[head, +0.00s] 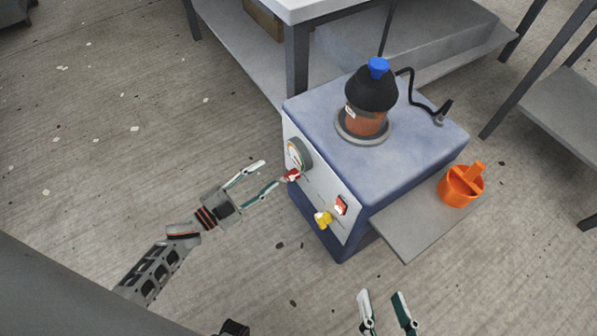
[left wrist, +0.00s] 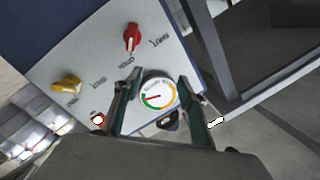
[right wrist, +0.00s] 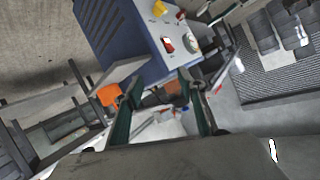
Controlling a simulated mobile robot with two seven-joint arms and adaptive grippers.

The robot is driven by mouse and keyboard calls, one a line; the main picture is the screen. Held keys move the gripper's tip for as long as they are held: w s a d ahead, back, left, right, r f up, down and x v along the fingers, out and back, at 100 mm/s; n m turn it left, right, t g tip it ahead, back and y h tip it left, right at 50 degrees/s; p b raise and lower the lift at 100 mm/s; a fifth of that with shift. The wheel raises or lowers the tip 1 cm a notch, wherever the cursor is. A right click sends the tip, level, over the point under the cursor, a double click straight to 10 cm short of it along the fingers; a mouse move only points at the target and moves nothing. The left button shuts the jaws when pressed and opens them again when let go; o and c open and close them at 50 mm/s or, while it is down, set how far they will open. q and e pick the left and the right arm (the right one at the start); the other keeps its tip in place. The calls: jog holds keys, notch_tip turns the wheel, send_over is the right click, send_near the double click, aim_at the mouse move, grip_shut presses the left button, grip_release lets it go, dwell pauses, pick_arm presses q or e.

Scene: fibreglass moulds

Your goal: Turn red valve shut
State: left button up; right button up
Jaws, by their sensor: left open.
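The red valve (head: 291,175) is on the white front panel of a blue machine, below the gauge (head: 299,154). In the left wrist view the red valve (left wrist: 132,36) is upper centre, its handle pointing down toward the word OPEN, with SHUT to its right. My right gripper (head: 382,295) is open and empty, in front of the machine.
A yellow valve (head: 323,219) and a red switch (head: 341,205) are on the same panel. A black-topped pot (head: 370,92) stands on the machine. An orange container (head: 460,187) sits on the side shelf (head: 407,232). A table (head: 297,40) stands behind.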

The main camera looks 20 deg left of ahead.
pick_arm(q)
jog(key=m+g+h+b, duration=0.1)
jog(key=b, duration=0.1)
send_near(287, 179)
jog(key=w, duration=0.2)
jog(key=shift+m+g+h, duration=0.3)
jog(key=shift+m+h, duration=0.2)
jog(key=shift+h, duration=0.1)
jog(key=shift+b+x, duration=0.95)
jog(key=shift+x, duration=3.75)
pick_arm(e)
jog(key=shift+s+a+f+m, duration=0.2)
jog(key=shift+a+f+m, duration=0.2)
jog(key=shift+m, duration=0.25)
jog(key=shift+s+a+f+m, duration=0.15)
jog(key=shift+a+f+m, duration=0.2)
jog(key=shift+m, duration=0.3)
pick_arm(q)
jog(key=shift+s+d, duration=0.1)
jog(key=shift+d, duration=0.05)
jog(key=c, duration=1.1)
